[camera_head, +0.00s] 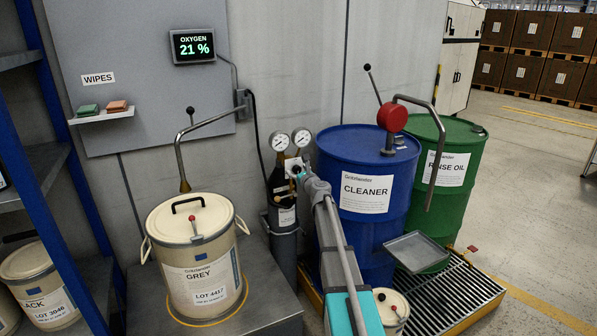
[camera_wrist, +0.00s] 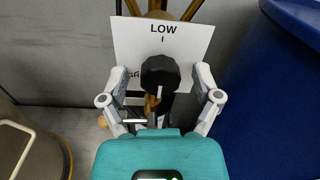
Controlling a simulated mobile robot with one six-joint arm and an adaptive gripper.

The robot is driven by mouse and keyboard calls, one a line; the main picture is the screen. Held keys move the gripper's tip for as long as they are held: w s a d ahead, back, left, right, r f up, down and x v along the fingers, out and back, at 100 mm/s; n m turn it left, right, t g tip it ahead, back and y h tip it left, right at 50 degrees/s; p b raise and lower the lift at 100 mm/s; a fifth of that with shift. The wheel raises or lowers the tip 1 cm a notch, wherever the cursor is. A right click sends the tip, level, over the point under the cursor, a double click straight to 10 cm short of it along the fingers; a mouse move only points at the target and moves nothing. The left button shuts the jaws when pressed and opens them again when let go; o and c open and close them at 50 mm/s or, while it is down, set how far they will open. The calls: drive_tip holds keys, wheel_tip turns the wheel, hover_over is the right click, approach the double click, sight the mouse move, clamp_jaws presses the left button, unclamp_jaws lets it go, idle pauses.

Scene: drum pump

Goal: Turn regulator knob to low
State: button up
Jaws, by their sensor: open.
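The regulator knob (camera_wrist: 160,73) is black and faceted, in front of a white plate (camera_wrist: 196,45) marked LOW at the top with a short tick below it. A white pointer line on the knob points down in the wrist view, away from LOW. More lettering at the plate's left is mostly hidden. My gripper (camera_wrist: 162,82) is open, with one finger at each side of the knob and visible gaps between. In the head view my gripper (camera_head: 300,176) is at the regulator, below two round gauges (camera_head: 279,141) on a dark gas cylinder (camera_head: 283,216); it partly hides the knob.
The blue CLEANER drum (camera_head: 340,153) stands close to the right of my gripper, with a green RINSE OIL drum (camera_head: 452,144) beyond. A cream GREY pail (camera_head: 190,279) stands at left on a grey plinth (camera_head: 275,307). A wall panel (camera_head: 115,35) is behind.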

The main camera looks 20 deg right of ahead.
drive_tip(key=c, duration=1.1)
drive_tip(key=shift+d, duration=0.1)
clamp_jaws()
